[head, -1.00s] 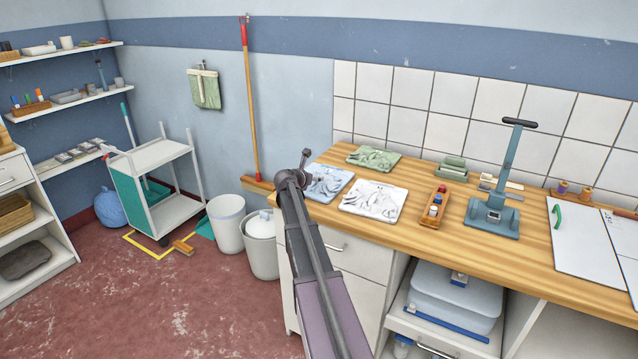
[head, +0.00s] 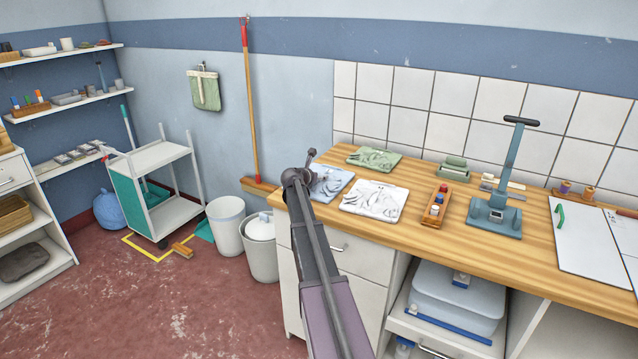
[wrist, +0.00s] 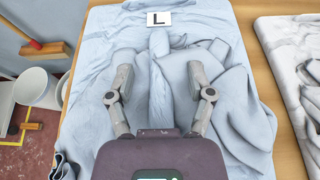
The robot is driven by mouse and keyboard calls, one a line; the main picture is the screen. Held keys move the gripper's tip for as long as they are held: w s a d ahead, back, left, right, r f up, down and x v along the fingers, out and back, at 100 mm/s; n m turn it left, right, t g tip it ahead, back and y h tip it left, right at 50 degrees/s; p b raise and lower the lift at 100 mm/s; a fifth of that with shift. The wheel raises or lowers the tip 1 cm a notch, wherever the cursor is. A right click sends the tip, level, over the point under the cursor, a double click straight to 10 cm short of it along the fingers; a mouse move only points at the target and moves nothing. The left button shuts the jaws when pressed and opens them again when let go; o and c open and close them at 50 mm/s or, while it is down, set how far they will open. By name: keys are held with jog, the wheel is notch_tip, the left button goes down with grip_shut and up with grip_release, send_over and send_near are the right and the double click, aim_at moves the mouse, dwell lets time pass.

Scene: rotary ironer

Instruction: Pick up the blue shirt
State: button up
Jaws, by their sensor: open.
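The blue shirt (head: 331,180) lies rumpled and flat on the left end of the wooden counter, partly hidden behind my arm in the head view. In the wrist view the blue shirt (wrist: 105,50) fills most of the picture, with a white tag marked L (wrist: 159,18) at its far edge. My gripper (wrist: 160,82) is open, its two fingers apart on either side of a raised fold of the shirt. I cannot tell whether the fingertips touch the cloth. In the head view the gripper itself is hard to make out at the arm's end.
A white patterned shirt (head: 374,201) lies close on the right, and a green one (head: 374,158) behind. A wooden tray with small bottles (head: 437,203) and a blue-grey press (head: 494,215) stand further right. Bins (head: 226,225) and a broom (head: 252,110) are left of the counter.

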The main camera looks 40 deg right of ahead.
jog(key=shift+c, duration=0.2)
grip_shut()
jog(key=shift+r, duration=0.15)
notch_tip(320, 180, up, 4)
jog(key=p, duration=0.3)
jog(key=shift+f+p, duration=0.25)
jog(key=shift+p, duration=0.15)
jog(key=s+a, duration=0.2)
jog(key=s, duration=0.2)
jog(key=s+a+r, duration=0.1)
jog(key=s+a, duration=0.2)
jog(key=s, duration=0.2)
jog(key=s+a+p, duration=0.1)
jog(key=s+a, duration=0.2)
jog(key=s, duration=0.1)
jog(key=shift+s+a+r, duration=0.1)
jog(key=shift+s+r, duration=0.05)
jog(key=shift+s, duration=0.25)
